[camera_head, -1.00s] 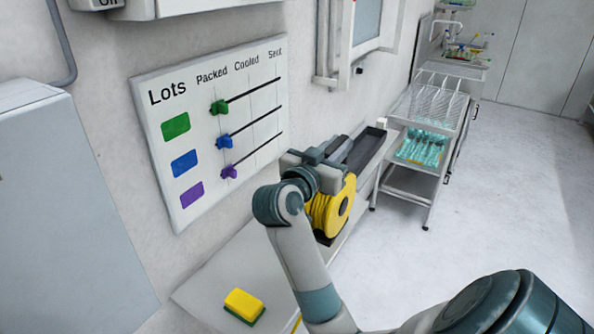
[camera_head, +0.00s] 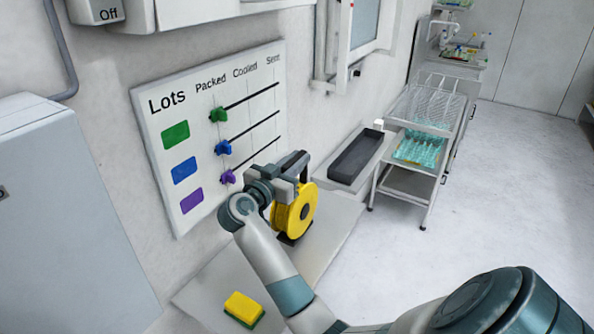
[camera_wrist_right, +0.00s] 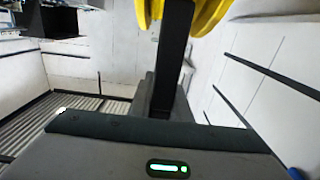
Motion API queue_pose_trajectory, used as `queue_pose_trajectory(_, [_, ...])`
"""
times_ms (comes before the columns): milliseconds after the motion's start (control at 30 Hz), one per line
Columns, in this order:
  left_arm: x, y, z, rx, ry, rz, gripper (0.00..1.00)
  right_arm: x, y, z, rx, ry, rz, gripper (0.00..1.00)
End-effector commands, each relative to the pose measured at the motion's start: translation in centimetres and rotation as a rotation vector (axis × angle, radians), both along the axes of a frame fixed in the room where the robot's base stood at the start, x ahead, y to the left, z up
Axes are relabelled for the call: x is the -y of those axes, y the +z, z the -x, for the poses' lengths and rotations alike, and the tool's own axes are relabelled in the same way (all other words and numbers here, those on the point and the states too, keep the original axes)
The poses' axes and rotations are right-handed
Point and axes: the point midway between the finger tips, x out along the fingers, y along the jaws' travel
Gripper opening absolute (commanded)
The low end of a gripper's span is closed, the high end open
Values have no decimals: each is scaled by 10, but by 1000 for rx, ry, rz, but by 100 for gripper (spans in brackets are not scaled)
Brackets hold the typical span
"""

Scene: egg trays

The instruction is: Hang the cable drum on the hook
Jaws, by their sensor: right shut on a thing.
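The cable drum (camera_head: 285,218) is yellow with a black frame and stands upright in the head view. My right gripper (camera_head: 298,170) is shut on the top of its frame. Whether the drum's base touches the counter or hangs above it is hard to tell. In the right wrist view, part of the yellow drum (camera_wrist_right: 214,12) shows at the top, with its black frame bar (camera_wrist_right: 174,60) running down into the gripper. I cannot make out a hook in either view. My left gripper is out of view.
A lots board (camera_head: 225,75) with coloured sliders is on the wall behind my right gripper. A yellow-green sponge (camera_head: 243,307) lies on the counter (camera_head: 208,283). A dark tray (camera_head: 356,155) sits right of the drum, and a wire-rack trolley (camera_head: 405,183) stands beyond.

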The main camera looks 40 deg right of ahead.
Motion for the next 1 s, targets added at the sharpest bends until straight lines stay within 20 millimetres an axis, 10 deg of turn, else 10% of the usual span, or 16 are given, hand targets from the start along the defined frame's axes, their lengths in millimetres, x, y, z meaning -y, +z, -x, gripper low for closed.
queue_pose_trajectory(1000, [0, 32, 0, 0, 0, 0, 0, 0, -33, 0, 3, 1, 3, 0])
